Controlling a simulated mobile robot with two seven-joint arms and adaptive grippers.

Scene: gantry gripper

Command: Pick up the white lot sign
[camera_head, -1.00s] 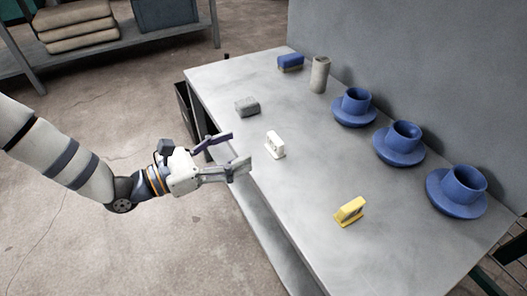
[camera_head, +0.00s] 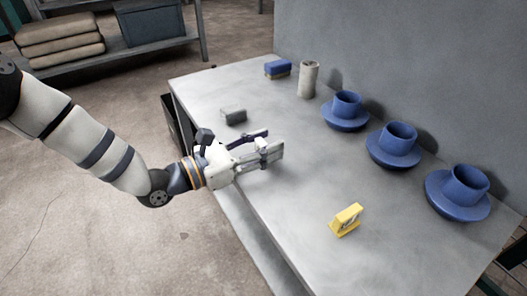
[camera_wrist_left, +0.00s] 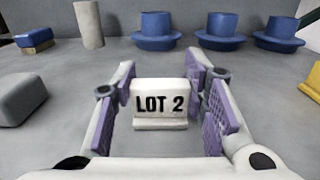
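The white lot sign (camera_wrist_left: 160,104), marked "LOT 2", stands upright on the table in the left wrist view. It is between the two purple-padded fingers of my left gripper (camera_wrist_left: 166,115), with a visible gap on each side. My left gripper (camera_head: 262,146) is open and low over the table's near side in the head view. My right gripper is in neither view.
A yellow sign (camera_head: 346,220) stands nearer on the grey table (camera_head: 300,200). A grey block (camera_head: 233,116), a blue sponge-like block (camera_head: 278,68) and a pale cylinder (camera_head: 309,79) are farther back. Three blue cups on saucers (camera_head: 396,146) line the wall side.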

